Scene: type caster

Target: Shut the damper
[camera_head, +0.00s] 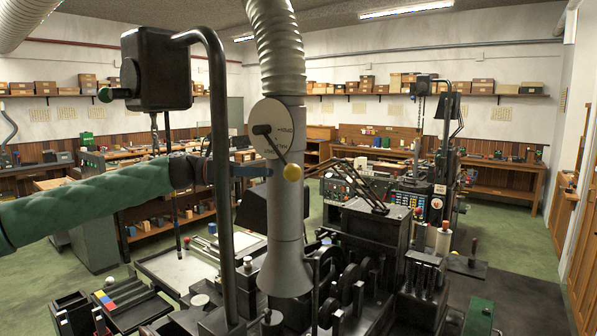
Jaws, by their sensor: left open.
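The damper sits on a grey vertical duct (287,215) in the middle of the view. It has a round white dial plate (284,118) with small lettering that I cannot read surely. My left gripper (266,171) comes in from the left with blue fingers, open, at about knob height. A black post hides part of the gripper. My right gripper is not in view.
A black curved post (220,200) with a black box (157,68) stands left of the duct, close to my left arm. Below the duct is a dark machine (370,240) with wheels and rods. Wooden benches and box-filled shelves line the walls. Green floor (520,245) is clear at the right.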

